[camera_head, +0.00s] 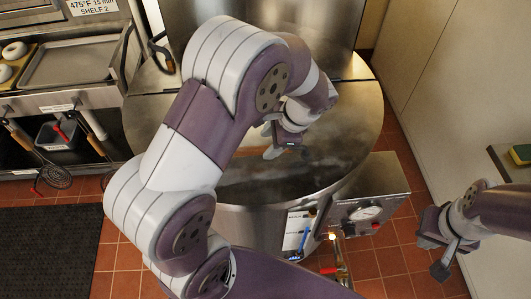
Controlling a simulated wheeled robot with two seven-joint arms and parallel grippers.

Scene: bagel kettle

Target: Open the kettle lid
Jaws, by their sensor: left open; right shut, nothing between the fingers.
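A control box with a dial (366,214) is on the kettle's front right, beside a valve with a red handle (333,268). A counter with a tray (68,63) and hanging utensils is at left. A pale wall or cabinet (440,90) bounds the right. Red tile floor shows between.

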